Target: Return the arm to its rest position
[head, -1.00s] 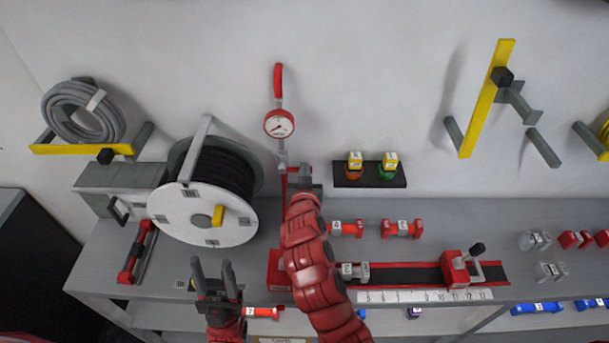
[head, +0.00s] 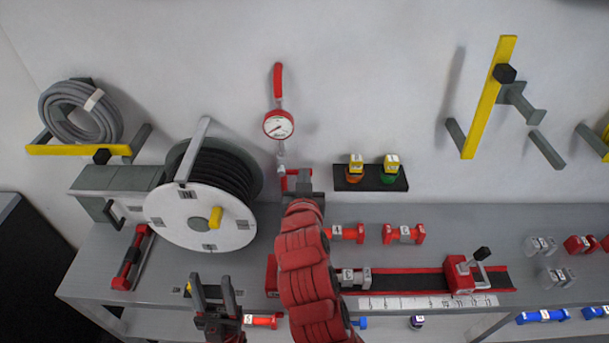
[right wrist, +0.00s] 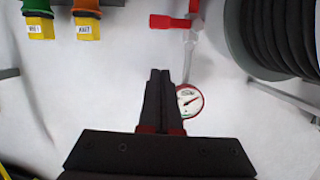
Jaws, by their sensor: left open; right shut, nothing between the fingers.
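My right arm (head: 308,270) reaches up over the middle of the bench in the head view. Its gripper (head: 300,180) is in front of the pipe below the pressure gauge (head: 278,125). In the right wrist view the right gripper (right wrist: 158,90) has its two dark fingers together with nothing between them. The gauge (right wrist: 189,100) shows partly behind the fingers there, and I cannot tell the distance. My left gripper (head: 214,290) is open and empty, fingers pointing up, low over the bench's front, left of the right arm.
A hose reel (head: 205,215) stands on the grey bench (head: 480,225) at the left. A red-edged slide rail (head: 415,281) with a ruler lies right of my right arm. A black shelf (head: 370,180) holds two capped bottles.

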